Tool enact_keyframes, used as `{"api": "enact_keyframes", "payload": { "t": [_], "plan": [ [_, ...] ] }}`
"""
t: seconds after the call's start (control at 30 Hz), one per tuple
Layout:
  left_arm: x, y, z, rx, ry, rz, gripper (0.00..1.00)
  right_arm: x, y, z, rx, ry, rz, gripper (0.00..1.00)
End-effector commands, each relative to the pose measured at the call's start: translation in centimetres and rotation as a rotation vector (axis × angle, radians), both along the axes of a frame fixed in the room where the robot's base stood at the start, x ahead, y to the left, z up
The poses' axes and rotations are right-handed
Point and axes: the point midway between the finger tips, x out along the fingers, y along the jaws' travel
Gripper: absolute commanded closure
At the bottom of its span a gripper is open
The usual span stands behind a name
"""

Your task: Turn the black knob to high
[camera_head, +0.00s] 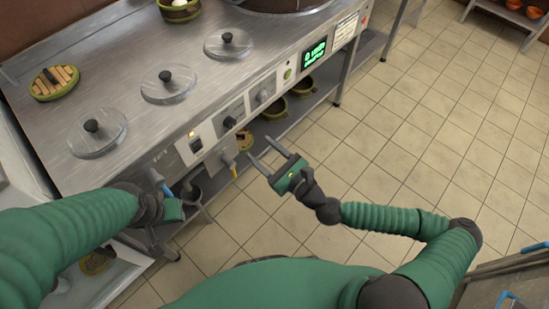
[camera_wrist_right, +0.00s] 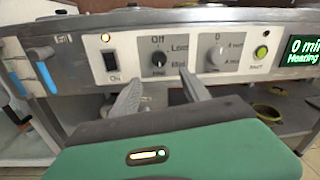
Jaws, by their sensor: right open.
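The black knob (camera_wrist_right: 158,58) is on the light panel of the stove front, below the word Off and left of further labels. Its pointer is too small to read. The knob also shows in the head view (camera_head: 229,122). My right gripper (camera_head: 258,147) is open and empty, in front of and apart from the panel. In the right wrist view its fingertips (camera_wrist_right: 162,76) are spread on either side below the knob, and the knob shows between them. My left gripper (camera_head: 170,207) is low at the left, near a blue-handled lever (camera_head: 160,181); its jaws are not clear.
A black rocker switch (camera_wrist_right: 111,61) is left of the knob. A grey knob (camera_wrist_right: 216,57), a green button (camera_wrist_right: 261,52) and a lit display (camera_head: 314,53) are to the right. Lidded wells (camera_head: 168,83) cover the steel top. Bowls (camera_head: 304,86) sit on the shelf below. The tiled floor is open.

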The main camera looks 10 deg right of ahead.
Motion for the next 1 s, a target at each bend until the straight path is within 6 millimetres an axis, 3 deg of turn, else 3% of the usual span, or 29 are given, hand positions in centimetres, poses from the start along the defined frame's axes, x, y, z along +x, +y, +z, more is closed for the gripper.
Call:
{"api": "enact_keyframes", "payload": {
  "t": [0.1, 0.3, 0.8, 0.9, 0.97, 1.0],
  "plan": [
    [0.0, 0.0, 0.0, 0.000, 0.000, 0.000, 0.67, -2.4, -1.7, 0.0, 0.001, 0.001, -0.005, 0.45],
    [0.0, 0.0, -0.2, 0.000, 0.000, 0.000, 0.67, -4.4, -2.9, -0.1, -0.001, 0.001, 0.000, 0.45],
    [0.0, 0.0, -0.2, 0.000, 0.000, 0.000, 0.67, -4.7, -2.8, -0.3, -0.009, 0.003, 0.009, 0.45],
    [0.0, 0.0, -0.2, 0.000, 0.000, 0.000, 0.67, -6.1, -1.2, -2.2, -0.089, 0.028, 0.090, 0.45],
    [0.0, 0.0, -0.1, 0.000, 0.000, 0.000, 0.67, -8.2, 0.5, -4.7, -0.197, 0.055, 0.197, 0.45],
    [0.0, 0.0, -0.1, 0.000, 0.000, 0.000, 0.67, -10.2, 1.5, -6.9, -0.293, 0.075, 0.292, 0.45]
  ]
}}
